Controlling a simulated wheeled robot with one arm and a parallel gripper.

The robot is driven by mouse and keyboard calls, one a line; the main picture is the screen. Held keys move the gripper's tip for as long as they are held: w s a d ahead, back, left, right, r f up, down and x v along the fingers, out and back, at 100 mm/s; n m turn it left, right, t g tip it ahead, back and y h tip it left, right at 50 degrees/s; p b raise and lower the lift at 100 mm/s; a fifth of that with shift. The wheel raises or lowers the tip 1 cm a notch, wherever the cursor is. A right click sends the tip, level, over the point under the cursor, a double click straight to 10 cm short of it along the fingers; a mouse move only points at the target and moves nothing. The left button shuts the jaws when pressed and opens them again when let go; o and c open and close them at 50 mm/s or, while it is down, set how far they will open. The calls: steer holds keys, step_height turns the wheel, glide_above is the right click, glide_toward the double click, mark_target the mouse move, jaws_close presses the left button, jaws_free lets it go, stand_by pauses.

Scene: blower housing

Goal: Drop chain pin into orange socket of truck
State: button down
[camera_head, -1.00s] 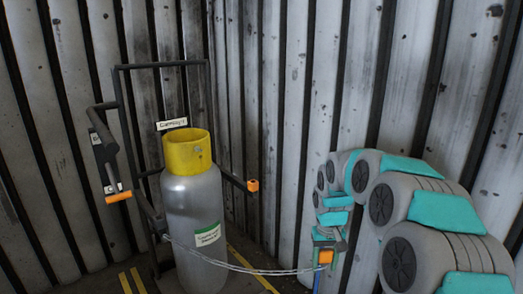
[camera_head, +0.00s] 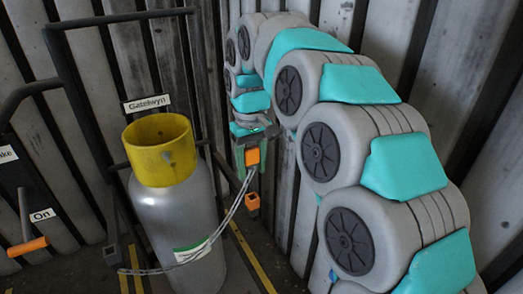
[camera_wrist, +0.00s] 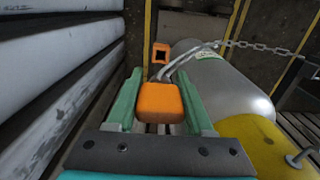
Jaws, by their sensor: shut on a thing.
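My gripper (camera_head: 251,142) is shut on the orange chain pin (camera_head: 253,157). In the wrist view the pin (camera_wrist: 159,102) sits between the green fingers of my gripper (camera_wrist: 158,84). The pin's lower end is hidden there. The orange socket (camera_head: 253,203) is on the right side of the truck (camera_head: 62,75). In the head view it appears below the pin, with a gap between them. In the wrist view the socket (camera_wrist: 160,53) shows a dark square opening, beyond the pin and apart from it. The chain (camera_head: 215,228) runs from the pin down across the cylinder's front to the truck's left side.
A grey cylinder (camera_head: 175,225) with a yellow collar (camera_head: 160,150) stands in the truck. A lever with an orange handle (camera_head: 27,247) and an "On" label is at left. Corrugated walls (camera_head: 390,50) close in behind and right. Yellow lines (camera_head: 250,257) mark the floor.

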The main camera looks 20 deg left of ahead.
mark_target(252, 195)
steer(key=shift+s+f+b, duration=0.1)
steer(key=shift+f+b, duration=2.05)
steer(key=shift+f, duration=2.6)
steer(key=shift+f, duration=0.15)
steer(key=shift+c, duration=1)
jaws_free()
step_height(252, 195, up, 7)
steer(key=shift+r, duration=0.4)
